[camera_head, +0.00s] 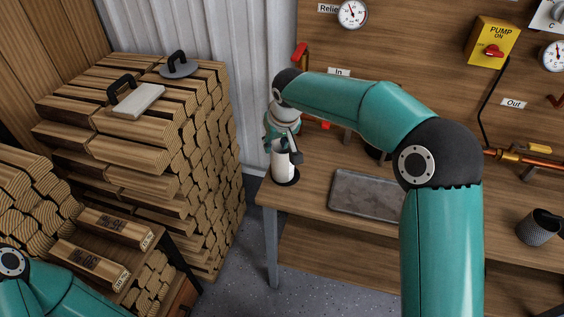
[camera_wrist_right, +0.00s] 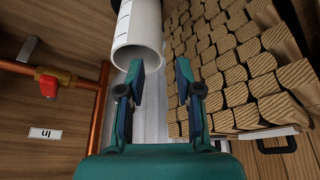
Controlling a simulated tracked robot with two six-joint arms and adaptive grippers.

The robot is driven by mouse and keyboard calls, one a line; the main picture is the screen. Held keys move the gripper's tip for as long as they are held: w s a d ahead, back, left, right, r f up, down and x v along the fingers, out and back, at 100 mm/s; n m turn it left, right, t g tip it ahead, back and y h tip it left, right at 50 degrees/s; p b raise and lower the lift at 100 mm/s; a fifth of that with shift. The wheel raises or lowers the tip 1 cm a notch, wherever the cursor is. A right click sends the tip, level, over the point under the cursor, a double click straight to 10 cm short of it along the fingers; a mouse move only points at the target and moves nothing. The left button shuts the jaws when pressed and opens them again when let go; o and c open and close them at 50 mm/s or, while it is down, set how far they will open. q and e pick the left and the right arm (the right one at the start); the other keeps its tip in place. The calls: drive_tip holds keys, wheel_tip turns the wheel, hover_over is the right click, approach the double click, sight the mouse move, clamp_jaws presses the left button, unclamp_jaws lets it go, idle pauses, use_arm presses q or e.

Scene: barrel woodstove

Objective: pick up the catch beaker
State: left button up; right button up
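The catch beaker (camera_head: 283,165) is a white cylinder standing upright on a dark round spot near the bench's left end. In the right wrist view the beaker (camera_wrist_right: 138,38) shows graduation marks and an open rim, at the upper left. My right gripper (camera_wrist_right: 161,72) is open and empty. Its left finger overlaps the beaker's rim in that view; I cannot tell whether they touch. In the head view the right gripper (camera_head: 291,143) is at the beaker's top and partly covers it. My left gripper is out of view.
A grey tray (camera_head: 368,195) lies on the bench (camera_head: 322,190) right of the beaker. Copper pipe with a red valve (camera_wrist_right: 50,84) runs beside the gripper. Stacked firewood (camera_head: 180,150) stands left, across a gap. A dark cup (camera_head: 540,227) stands far right.

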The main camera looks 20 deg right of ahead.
sight(273, 156)
drive_tip(key=x, duration=0.8)
drive_tip(key=shift+f+p, duration=0.1)
drive_tip(key=shift+p, duration=0.25)
clamp_jaws()
